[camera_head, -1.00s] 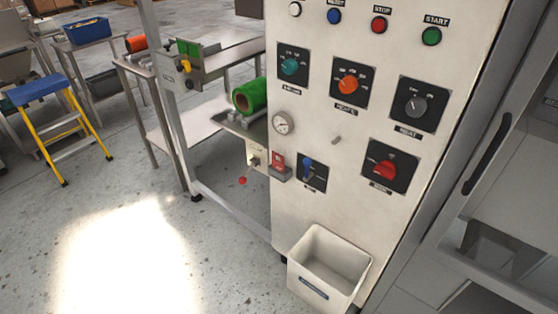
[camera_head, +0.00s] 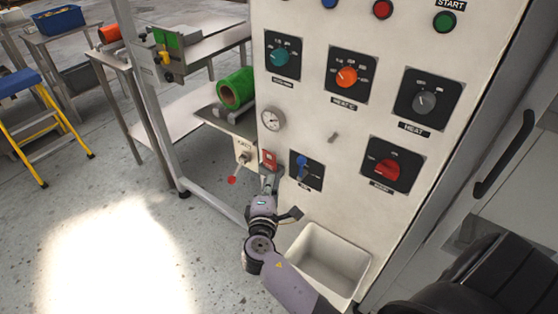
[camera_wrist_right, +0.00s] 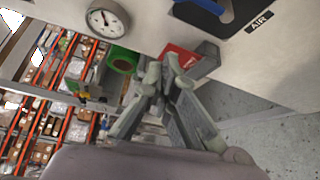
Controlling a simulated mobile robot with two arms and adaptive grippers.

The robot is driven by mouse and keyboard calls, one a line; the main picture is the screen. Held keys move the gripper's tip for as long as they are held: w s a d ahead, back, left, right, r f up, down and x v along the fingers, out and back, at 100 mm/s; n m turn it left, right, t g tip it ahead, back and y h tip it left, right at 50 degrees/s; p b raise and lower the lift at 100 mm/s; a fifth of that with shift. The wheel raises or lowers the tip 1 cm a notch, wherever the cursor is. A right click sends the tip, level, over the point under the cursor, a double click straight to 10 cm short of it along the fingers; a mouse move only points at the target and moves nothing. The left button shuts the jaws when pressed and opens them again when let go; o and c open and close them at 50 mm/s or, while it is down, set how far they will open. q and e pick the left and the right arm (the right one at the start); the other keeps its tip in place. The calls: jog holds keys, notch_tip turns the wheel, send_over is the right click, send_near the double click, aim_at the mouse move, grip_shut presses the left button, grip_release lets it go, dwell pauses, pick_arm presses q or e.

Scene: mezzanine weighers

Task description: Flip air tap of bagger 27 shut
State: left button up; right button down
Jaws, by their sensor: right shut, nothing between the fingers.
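The air tap is a blue lever (camera_head: 302,166) on a black plate low on the white machine panel, above the bin. My right gripper (camera_head: 268,184) is just left of and below the tap plate, near a red block. In the wrist view the gripper (camera_wrist_right: 165,76) has its fingertips together and empty, apart from the lever. My left gripper is not in view.
A red block (camera_head: 269,160) on a grey bracket sticks out at the panel's left edge, close to my gripper. A round gauge (camera_head: 271,119) is above it. A white open bin (camera_head: 340,255) juts out below. A red knob (camera_head: 388,169) is right of the tap.

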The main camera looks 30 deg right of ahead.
aim_at(302, 167)
jog(key=w+d+p, duration=0.4)
jog(key=d, duration=0.4)
jog(key=shift+w+d+f, duration=0.15)
jog(key=shift+w, duration=0.15)
dwell(0.3)
jog(key=shift+d, duration=0.1)
